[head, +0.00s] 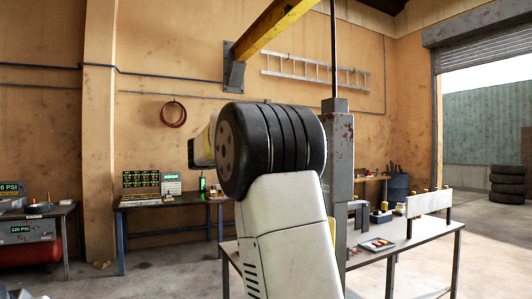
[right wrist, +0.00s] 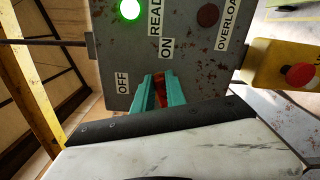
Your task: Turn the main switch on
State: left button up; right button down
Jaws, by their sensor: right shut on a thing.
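In the right wrist view a grey, rust-specked panel (right wrist: 190,55) carries the labels OFF and ON. The red lever of the main switch (right wrist: 160,87) stands near these labels, partly hidden by my fingers. My right gripper (right wrist: 159,84) has its teal fingers on either side of the lever, shut on it. I cannot tell clearly which way the lever is set. The lamp by READY (right wrist: 130,9) glows green; the lamp by OVERLOAD (right wrist: 208,15) is dark red. In the head view my white arm hides the switch, and my left gripper is not in view.
A yellow box with a red button (right wrist: 300,75) sits close to the panel's right. In the head view a rusty grey column (head: 338,150) rises behind my arm. A workbench (head: 405,242) with small parts stands at the right; another bench (head: 170,203) stands at the back left.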

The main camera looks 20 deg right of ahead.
jog(key=shift+s+f+m, duration=0.1)
jog(key=shift+f+m, duration=0.05)
jog(key=shift+m, duration=0.65)
jog(key=shift+f+m, duration=0.15)
jog(key=shift+m, duration=0.65)
jog(key=c, duration=1.4)
grip_release()
jog(key=shift+o, duration=0.2)
jog(key=a, duration=0.7)
jog(key=shift+s+a, duration=0.25)
jog(key=shift+a, duration=0.15)
